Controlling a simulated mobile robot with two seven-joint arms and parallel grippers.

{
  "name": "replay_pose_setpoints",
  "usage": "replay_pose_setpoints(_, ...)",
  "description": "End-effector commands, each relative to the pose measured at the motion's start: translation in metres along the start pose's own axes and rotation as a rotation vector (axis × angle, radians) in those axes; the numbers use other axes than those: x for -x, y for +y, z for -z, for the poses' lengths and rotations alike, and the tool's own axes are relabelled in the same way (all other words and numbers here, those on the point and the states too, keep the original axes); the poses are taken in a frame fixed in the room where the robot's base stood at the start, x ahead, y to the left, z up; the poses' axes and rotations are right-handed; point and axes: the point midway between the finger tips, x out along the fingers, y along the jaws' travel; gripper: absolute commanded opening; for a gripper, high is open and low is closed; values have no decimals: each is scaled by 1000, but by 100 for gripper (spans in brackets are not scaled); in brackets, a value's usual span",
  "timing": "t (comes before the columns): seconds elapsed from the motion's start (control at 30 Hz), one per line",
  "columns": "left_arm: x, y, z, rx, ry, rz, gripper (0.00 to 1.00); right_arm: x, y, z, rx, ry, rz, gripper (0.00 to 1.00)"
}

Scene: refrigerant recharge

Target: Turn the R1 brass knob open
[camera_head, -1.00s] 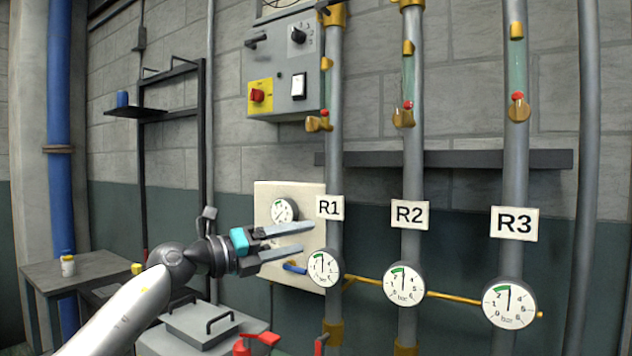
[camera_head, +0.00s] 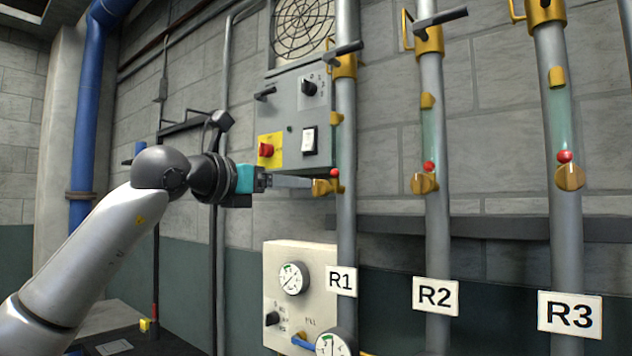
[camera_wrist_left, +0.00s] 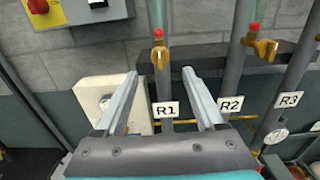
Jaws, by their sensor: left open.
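The R1 brass knob (camera_head: 324,187) sits on the R1 pipe just below a small red ball. In the left wrist view the same knob (camera_wrist_left: 160,57) shows just beyond the fingertips, lined up with the gap between them. My left gripper (camera_head: 308,183) is open, reaches in from the left and has its fingertips at or very close to the knob. It also shows in the left wrist view (camera_wrist_left: 159,74) with nothing between its fingers. I cannot tell whether it touches the knob. The R1 label (camera_head: 341,281) hangs lower on the pipe. My right gripper is not in view.
A grey control box (camera_head: 300,122) with a red switch is just behind and above my gripper. The R2 knob (camera_head: 424,183) and R3 knob (camera_head: 570,177) are to the right. A white gauge panel (camera_head: 291,292) is below. A dark shelf (camera_head: 490,228) runs behind the pipes.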

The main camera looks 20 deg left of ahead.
Motion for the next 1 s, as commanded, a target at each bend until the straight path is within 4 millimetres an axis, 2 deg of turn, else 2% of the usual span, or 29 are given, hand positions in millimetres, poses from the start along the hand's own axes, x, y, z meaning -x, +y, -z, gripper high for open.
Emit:
replay_pose_setpoints(0.03,-12,-1,-2,3,2,3,71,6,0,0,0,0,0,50)
replay_pose_setpoints(0.2,-45,-1,-2,3,1,2,71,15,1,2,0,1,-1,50)
replay_pose_setpoints(0.43,-76,-1,-2,1,0,2,71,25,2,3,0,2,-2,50)
replay_pose_setpoints(0.63,-88,0,-1,0,0,1,71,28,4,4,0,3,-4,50)
replay_pose_setpoints(0.97,-90,0,0,0,-1,1,71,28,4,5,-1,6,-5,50)
replay_pose_setpoints(1.0,-90,0,0,0,-1,1,67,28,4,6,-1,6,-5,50)
